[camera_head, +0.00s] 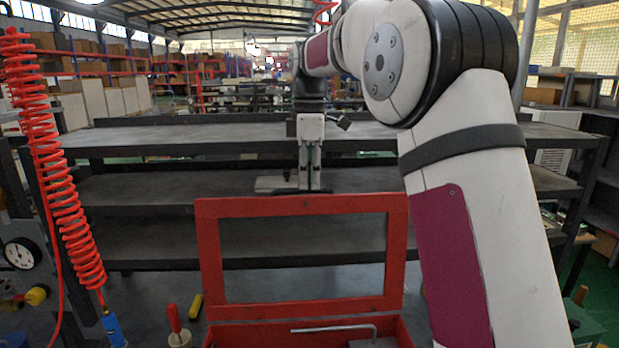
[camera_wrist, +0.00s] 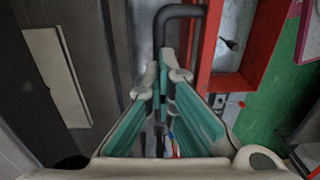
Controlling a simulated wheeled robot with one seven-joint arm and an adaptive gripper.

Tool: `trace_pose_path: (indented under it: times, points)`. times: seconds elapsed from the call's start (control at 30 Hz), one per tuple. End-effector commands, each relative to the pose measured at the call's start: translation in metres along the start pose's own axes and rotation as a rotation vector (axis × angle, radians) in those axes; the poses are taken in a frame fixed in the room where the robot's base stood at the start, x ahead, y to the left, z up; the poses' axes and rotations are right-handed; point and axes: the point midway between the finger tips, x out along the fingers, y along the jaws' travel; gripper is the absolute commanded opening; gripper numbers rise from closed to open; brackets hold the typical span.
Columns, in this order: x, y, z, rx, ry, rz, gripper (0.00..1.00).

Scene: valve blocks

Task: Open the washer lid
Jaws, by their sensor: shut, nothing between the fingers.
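The washer lid (camera_head: 300,205) is a red frame with a large window, standing nearly upright in the head view. Its lower edge meets the red box (camera_head: 265,332) at the bottom of the picture. A red frame (camera_wrist: 209,45), probably the lid, runs along the right of the fingers in the wrist view. My gripper (camera_head: 310,180) points down just above the lid's top edge in the head view. In the wrist view my gripper (camera_wrist: 165,76) has its teal-padded fingers together with nothing held. Whether it touches the lid cannot be told.
A bent metal rod (camera_head: 335,329) lies across the red box. A red-handled tool (camera_head: 174,318) and a yellow object (camera_head: 196,306) stand left of it. A red coiled hose (camera_head: 55,160) hangs at left. Dark shelves (camera_head: 180,140) stand behind. A dark bent bar (camera_wrist: 180,11) lies beyond the fingertips.

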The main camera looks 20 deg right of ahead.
Motion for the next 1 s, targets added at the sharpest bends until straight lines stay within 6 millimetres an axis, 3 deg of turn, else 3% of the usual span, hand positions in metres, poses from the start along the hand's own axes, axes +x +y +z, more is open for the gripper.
trace_pose_path:
  times: [0.03,0.23,0.37,0.47,0.57,1.0]
  points:
    - [0.0275,0.0071,0.0010,-0.002,-0.008,-0.031,0.00]
    - [0.0277,0.0074,0.0016,-0.002,-0.010,-0.031,0.01]
    - [0.0279,0.0076,0.0017,-0.002,-0.010,-0.030,0.30]
    - [0.0277,0.0074,0.0018,-0.002,-0.010,-0.030,0.30]
    - [0.0270,0.0075,0.0017,-0.001,-0.009,-0.029,0.36]
    - [0.0236,0.0070,0.0016,0.000,-0.008,-0.024,0.30]
